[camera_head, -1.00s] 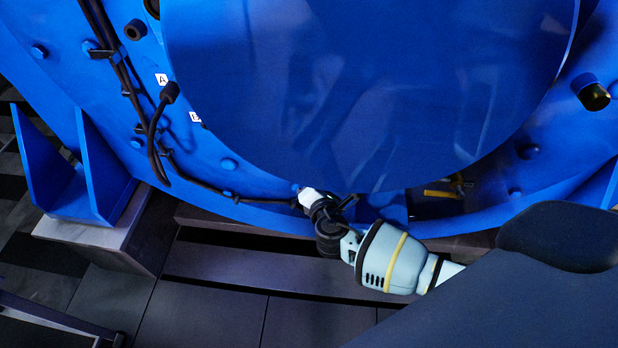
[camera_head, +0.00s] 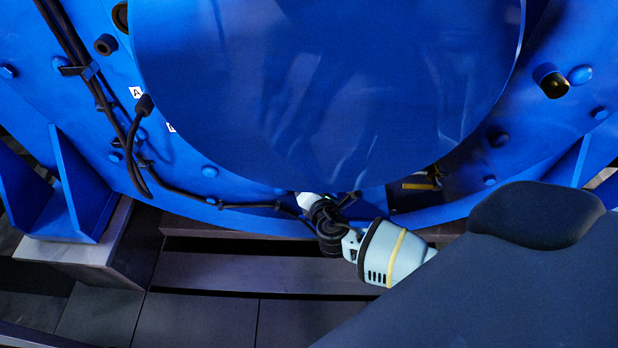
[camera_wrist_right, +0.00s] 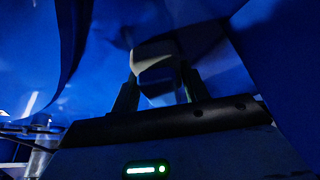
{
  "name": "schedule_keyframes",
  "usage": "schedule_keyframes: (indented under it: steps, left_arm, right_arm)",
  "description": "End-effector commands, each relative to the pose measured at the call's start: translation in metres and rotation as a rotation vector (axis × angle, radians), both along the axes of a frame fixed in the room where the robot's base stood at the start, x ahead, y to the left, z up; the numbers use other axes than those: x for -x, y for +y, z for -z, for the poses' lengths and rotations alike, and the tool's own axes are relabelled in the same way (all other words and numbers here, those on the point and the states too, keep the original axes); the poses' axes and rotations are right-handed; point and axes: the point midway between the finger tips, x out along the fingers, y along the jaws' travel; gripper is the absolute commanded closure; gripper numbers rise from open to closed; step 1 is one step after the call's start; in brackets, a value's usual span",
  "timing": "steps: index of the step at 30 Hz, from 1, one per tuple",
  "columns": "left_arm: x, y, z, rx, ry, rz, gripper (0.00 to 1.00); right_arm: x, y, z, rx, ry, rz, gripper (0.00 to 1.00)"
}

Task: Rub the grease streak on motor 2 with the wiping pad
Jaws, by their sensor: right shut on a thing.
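A large blue motor (camera_head: 185,170) with a big smooth round cover (camera_head: 320,90) fills most of the head view. No number shows on it, so I cannot tell which motor it is. My right gripper (camera_head: 314,203) is at the cover's lower edge, shut on a white piece, apparently the wiping pad (camera_head: 306,199). In the right wrist view the pad (camera_wrist_right: 155,54) sits pale between the dark fingers (camera_wrist_right: 158,88), close to blue surfaces. Whether it touches the motor I cannot tell. I cannot make out a grease streak; pale marks on the cover look like reflections. My left gripper is out of view.
Black cables (camera_head: 118,120) run down the motor's left side past a label A (camera_head: 136,92). A blue bracket foot (camera_head: 55,195) stands on a grey block (camera_head: 80,255) at left. Dark slats (camera_head: 260,272) lie below. A yellow piece (camera_head: 418,186) shows right of my gripper.

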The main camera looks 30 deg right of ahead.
Motion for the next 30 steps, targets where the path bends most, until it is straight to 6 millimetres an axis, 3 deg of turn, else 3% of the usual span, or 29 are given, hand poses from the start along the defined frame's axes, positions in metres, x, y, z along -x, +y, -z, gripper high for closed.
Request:
schedule_keyframes:
  steps: [5, 18, 30]
  left_arm:
    - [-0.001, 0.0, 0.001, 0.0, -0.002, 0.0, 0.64]
    - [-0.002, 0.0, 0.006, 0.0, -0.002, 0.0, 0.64]
    - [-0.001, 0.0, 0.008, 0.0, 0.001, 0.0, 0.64]
  right_arm:
    - [-0.003, 0.002, -0.001, 0.001, -0.003, 0.001, 0.73]
    - [-0.019, 0.028, -0.001, 0.001, -0.002, 0.001, 0.73]
    - [-0.024, 0.036, 0.0, 0.0, -0.002, 0.0, 0.73]
